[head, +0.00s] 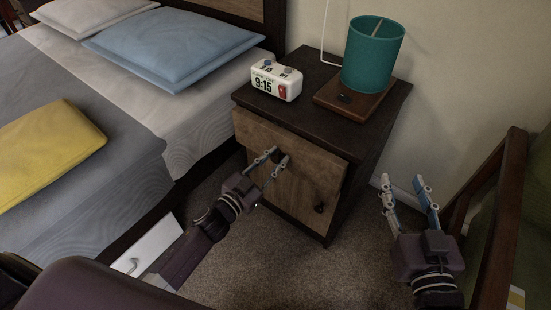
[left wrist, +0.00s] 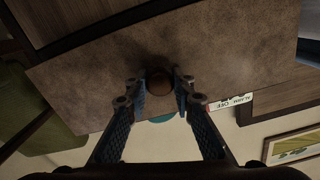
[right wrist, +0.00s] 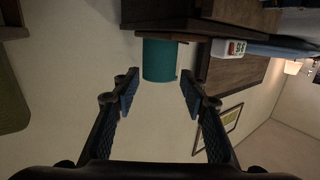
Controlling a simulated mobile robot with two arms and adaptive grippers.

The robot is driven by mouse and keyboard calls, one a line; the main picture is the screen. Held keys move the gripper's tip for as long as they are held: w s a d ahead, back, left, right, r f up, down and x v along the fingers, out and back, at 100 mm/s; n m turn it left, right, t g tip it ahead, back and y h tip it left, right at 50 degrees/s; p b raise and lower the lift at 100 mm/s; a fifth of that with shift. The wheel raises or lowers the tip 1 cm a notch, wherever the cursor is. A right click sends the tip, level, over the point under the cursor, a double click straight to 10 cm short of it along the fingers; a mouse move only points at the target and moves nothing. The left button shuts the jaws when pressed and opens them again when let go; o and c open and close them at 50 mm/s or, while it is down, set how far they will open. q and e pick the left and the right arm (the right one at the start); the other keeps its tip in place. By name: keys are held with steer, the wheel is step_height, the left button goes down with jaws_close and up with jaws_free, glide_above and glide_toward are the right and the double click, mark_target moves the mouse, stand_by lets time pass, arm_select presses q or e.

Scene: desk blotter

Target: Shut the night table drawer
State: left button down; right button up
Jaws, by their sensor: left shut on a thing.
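The night table (head: 381,132) is dark wood with lighter wooden drawer fronts. Its upper drawer front (head: 317,166) appears to stand a little out from the body; how far is hard to tell. My left gripper (head: 274,157) is at this front, its fingers shut on the round dark knob (left wrist: 158,82), which shows between the fingertips in the left wrist view. A lower front has its own dark knob (head: 319,208), untouched. My right gripper (head: 411,188) is open and empty, to the right of the night table and apart from it.
A teal lamp (head: 372,55) on a wooden base and a white clock (head: 276,80) stand on the night table. The bed (head: 130,90) is on the left. A wooden-framed green chair (head: 500,215) is close to my right gripper. Carpet lies below.

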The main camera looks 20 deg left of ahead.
mark_target(282, 152)
arm_select(q)
steer(key=x, duration=0.4)
steer(key=shift+w, duration=0.2)
steer(key=shift+r, duration=0.15)
arm_select(e)
steer(key=shift+a+r+t+y, duration=0.25)
steer(key=shift+r+t+y, duration=0.05)
steer(key=shift+r, duration=0.5)
arm_select(q)
steer(key=c, duration=2)
jaws_free()
steer(key=o, duration=0.4)
steer(key=shift+w+d, duration=0.1)
arm_select(e)
steer(key=shift+w+d+f, duration=0.1)
steer(key=shift+w+d, duration=0.05)
steer(key=shift+f, duration=0.1)
